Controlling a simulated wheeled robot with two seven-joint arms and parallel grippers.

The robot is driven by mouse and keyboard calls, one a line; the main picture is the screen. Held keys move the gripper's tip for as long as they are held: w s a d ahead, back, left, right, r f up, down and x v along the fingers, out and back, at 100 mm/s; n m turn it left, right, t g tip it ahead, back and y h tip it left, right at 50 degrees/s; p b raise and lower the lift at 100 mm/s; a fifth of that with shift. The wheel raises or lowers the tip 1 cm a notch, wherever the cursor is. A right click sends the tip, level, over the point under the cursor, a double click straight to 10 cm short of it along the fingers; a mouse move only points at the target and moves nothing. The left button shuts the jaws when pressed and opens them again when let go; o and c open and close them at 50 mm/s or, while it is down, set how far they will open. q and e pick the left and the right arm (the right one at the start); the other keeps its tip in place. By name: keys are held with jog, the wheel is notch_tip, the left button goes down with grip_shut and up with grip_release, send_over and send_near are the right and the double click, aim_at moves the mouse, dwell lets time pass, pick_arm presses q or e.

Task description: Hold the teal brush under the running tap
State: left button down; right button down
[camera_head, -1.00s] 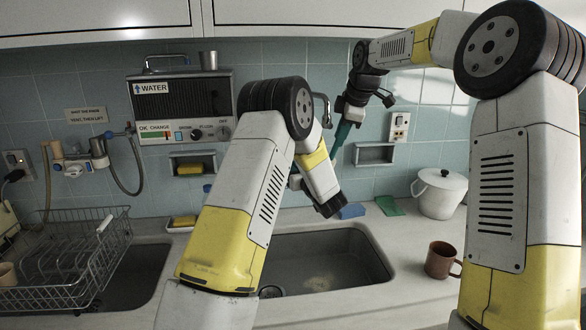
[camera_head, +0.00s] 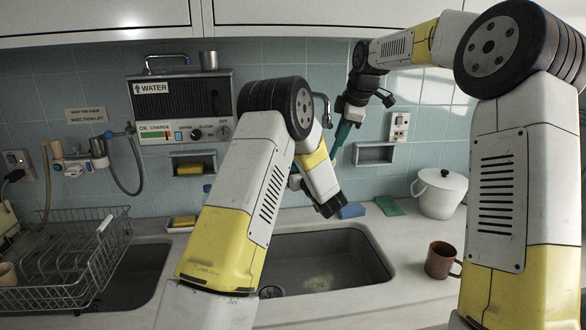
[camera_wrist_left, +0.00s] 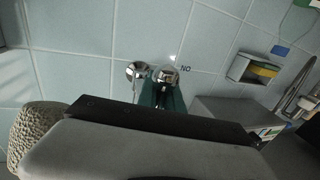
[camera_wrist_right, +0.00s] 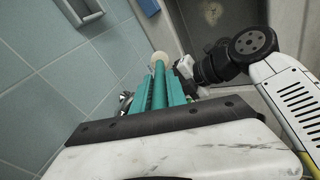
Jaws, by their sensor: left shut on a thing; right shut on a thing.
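My right gripper (camera_head: 343,128) reaches in from the upper right, pointing down near the tiled wall, and is shut on the teal brush (camera_wrist_right: 159,88). In the right wrist view the brush points away from the camera, with a pale round end. A chrome spout (camera_head: 323,102) shows partly behind my left elbow in the head view. I cannot make out water running.
The grey sink (camera_head: 345,255) lies below. A wire dish rack (camera_head: 70,262) stands left. A brown mug (camera_head: 440,260), white lidded pot (camera_head: 440,192), green cloth (camera_head: 389,205) and blue sponge (camera_head: 350,211) are on the right counter. A water heater (camera_head: 185,103) hangs on the wall.

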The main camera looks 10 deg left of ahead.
pick_arm(q)
jog(key=shift+f, duration=0.1)
jog(key=m, duration=0.1)
jog(key=a+m+t, duration=0.1)
jog(key=m, duration=0.1)
jog(key=shift+s, duration=0.2)
jog(key=c, duration=1.5)
grip_release()
jog(key=shift+a+r, duration=0.1)
jog(key=shift+r, duration=0.1)
jog(key=v, duration=1.2)
